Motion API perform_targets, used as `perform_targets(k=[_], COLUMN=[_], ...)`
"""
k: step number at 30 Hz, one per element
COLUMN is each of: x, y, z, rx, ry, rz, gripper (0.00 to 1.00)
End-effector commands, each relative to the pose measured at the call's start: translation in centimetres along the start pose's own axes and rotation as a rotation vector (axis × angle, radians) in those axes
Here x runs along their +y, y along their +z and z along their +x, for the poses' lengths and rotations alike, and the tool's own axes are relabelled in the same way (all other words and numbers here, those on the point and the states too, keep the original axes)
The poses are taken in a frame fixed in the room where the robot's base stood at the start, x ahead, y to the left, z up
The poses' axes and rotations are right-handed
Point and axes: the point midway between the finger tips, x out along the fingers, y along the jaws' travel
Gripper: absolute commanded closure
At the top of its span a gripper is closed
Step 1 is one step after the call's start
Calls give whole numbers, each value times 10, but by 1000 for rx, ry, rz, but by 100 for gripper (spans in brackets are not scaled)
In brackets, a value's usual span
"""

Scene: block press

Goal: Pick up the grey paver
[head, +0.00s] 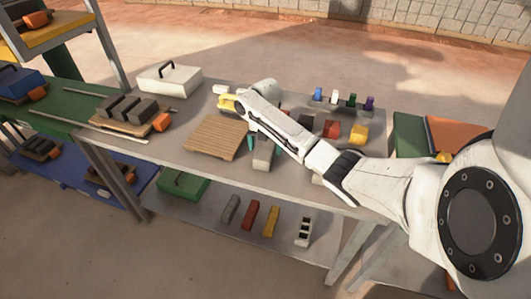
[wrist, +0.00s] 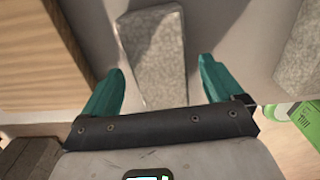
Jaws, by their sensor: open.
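The grey paver (wrist: 152,55) is a speckled grey block in the wrist view. It lies between the two teal fingers of my gripper (wrist: 158,68), with a gap on each side. The gripper is open and holds nothing. In the head view the paver (head: 263,154) shows on the grey bench just below my forearm, with my gripper (head: 262,147) around it. My arm hides part of it there.
A slatted wooden board (head: 216,138) lies close on the left. A second grey block (wrist: 302,50) lies right of my gripper in the wrist view. A white toolbox (head: 169,79) is at the back left.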

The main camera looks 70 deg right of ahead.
Motion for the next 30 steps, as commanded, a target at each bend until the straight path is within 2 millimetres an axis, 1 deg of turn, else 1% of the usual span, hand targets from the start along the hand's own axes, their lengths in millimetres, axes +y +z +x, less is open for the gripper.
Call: perform_targets(k=[3,6,9,14,17,30], x=[-1,-1,0,0,0,0], y=[0,0,0,0,0,0], z=[17,26,29,29,29,29], rx=[1,0,-1,-1,-1,-1], ry=[-3,-2,-1,0,0,0], rz=[1,0,0,0,0,0], gripper=[6,6,6,6,14,56])
